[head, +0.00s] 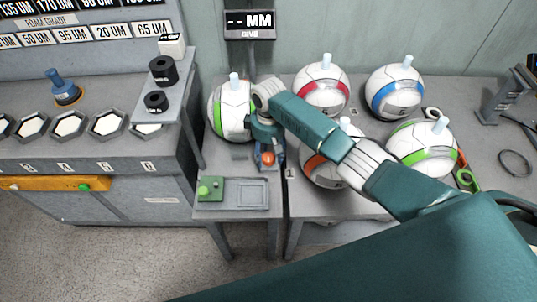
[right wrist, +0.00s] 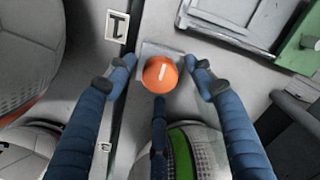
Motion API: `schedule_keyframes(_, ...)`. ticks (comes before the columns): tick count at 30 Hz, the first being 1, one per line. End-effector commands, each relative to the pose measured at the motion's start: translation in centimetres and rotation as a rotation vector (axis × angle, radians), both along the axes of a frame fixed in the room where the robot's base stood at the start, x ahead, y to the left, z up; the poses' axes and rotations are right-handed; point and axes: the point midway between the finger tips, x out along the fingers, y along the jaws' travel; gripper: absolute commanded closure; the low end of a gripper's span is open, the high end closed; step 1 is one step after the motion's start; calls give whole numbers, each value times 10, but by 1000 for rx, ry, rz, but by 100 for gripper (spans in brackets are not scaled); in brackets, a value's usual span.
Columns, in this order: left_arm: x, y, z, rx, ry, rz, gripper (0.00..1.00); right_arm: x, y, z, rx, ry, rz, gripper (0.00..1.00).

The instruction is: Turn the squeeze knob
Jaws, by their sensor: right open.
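The squeeze knob (right wrist: 160,74) is a round orange knob with a pale line on top. In the head view the knob (head: 267,158) sits on a small block at the front of the ball stand. My right gripper (head: 266,140) is just above it, partly hiding it. In the right wrist view my right gripper (right wrist: 161,64) is open, with blue fingers to the left and right of the knob and a third below it. I cannot tell whether any finger touches the knob. A green-striped ball (head: 230,112) stands right behind the knob. My left gripper is not in view.
A display (head: 249,24) reading "-- MM" stands behind the ball. A green box with a button (head: 210,189) and a grey tray (head: 247,192) lie in front. Several balls, such as the red-striped one (head: 322,88), cover the right table. A raised shelf (head: 165,85) is at left.

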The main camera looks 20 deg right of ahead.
Motion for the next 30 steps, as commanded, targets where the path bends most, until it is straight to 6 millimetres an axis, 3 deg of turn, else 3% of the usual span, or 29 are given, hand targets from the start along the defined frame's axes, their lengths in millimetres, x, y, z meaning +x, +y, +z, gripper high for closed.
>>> schedule_keyframes(11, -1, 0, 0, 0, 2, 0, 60, 0, 0, -7, 0, -1, 0, 47)
schedule_keyframes(18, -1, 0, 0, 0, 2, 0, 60, 0, 0, -7, 0, -1, 0, 92)
schedule_keyframes(30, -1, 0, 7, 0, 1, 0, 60, 0, 0, -5, -1, 0, -59, 92)
